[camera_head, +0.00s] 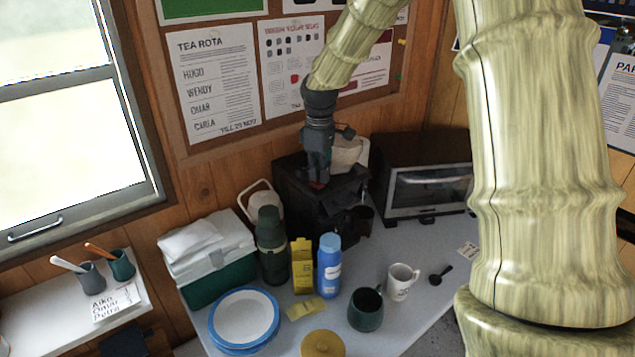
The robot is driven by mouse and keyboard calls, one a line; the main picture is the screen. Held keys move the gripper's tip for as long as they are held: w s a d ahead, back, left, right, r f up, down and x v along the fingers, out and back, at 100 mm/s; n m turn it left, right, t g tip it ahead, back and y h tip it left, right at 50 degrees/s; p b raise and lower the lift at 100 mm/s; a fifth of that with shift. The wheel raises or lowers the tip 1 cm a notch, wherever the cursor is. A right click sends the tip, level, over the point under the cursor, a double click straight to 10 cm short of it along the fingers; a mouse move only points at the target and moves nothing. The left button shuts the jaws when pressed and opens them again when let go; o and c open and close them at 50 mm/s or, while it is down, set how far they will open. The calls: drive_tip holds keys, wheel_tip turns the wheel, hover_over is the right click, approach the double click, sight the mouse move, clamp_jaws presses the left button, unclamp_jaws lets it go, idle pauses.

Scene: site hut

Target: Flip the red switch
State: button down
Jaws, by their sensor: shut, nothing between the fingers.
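A black coffee machine (293,185) stands at the back of the counter, against the wooden wall. A small red spot on its top, apparently the red switch (318,186), shows right at the tip of my gripper. My gripper (318,178) is shut and empty, pointing down over the machine's top. Its fingertips are at or just above the red part. I cannot tell whether they touch it. The gripper hides much of the switch, so its position cannot be read.
A toaster oven (425,185) stands right of the machine. In front are a dark green flask (271,245), a yellow carton (302,265), a blue bottle (329,270), a green mug (366,309) and a white mug (402,281). Blue-rimmed plates (244,318) lie at the front left.

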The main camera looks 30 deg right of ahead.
drive_tip(key=shift+s+f, duration=0.1)
drive_tip(key=shift+f, duration=0.5)
idle(0.6)
drive_tip(key=shift+r+p, duration=3.1)
drive_tip(key=shift+r, duration=0.4)
